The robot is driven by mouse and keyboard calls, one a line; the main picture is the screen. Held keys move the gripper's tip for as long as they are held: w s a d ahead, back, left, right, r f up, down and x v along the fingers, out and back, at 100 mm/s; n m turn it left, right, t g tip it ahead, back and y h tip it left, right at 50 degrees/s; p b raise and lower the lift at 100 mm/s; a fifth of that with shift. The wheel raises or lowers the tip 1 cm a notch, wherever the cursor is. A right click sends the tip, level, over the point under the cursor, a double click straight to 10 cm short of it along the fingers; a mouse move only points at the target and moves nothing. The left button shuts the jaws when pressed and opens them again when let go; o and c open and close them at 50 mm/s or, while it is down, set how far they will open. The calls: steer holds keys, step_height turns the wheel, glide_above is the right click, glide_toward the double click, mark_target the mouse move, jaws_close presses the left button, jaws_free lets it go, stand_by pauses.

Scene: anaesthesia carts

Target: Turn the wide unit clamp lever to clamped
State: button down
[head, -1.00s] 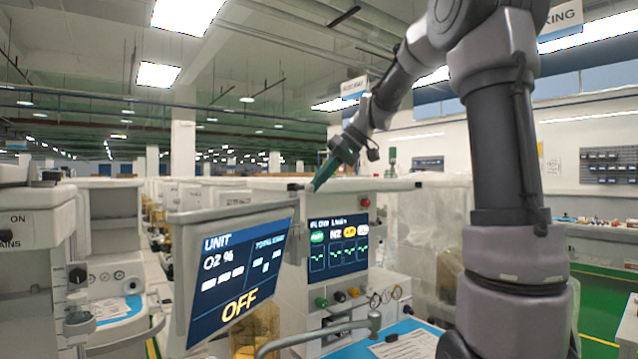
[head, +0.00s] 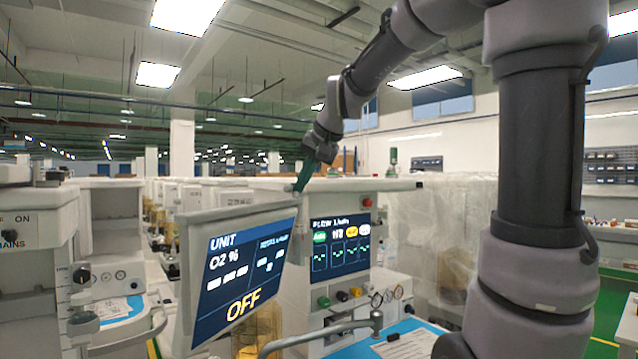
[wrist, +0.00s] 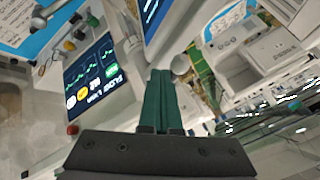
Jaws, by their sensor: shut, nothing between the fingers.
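The unit with the wide flat top (head: 345,185) stands in the middle of the head view, with a lit flow display (head: 341,244) on its front. A tilted screen (head: 240,268) reading UNIT and OFF stands at its left. My gripper (head: 298,188) has green fingers, shut together and empty, pointing down at the left end of the wide top. A small light part (head: 289,187) lies beside the fingertips; I cannot tell if it is the clamp lever or if they touch it. In the wrist view my gripper (wrist: 160,74) points toward a pale round part (wrist: 180,64).
A bent grey rail (head: 315,333) and a blue work surface (head: 405,335) are low in front. A red knob (head: 366,202) sits on the unit's front. Another cart (head: 35,255) stands at left. Plastic-wrapped equipment (head: 455,225) is at right.

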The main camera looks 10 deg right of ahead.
steer(key=shift+m+h, duration=0.4)
steer(key=shift+m, duration=0.2)
steer(key=shift+w+a, duration=0.3)
steer(key=shift+a, duration=0.8)
steer(key=shift+w+a, duration=0.25)
steer(key=shift+a, duration=0.9)
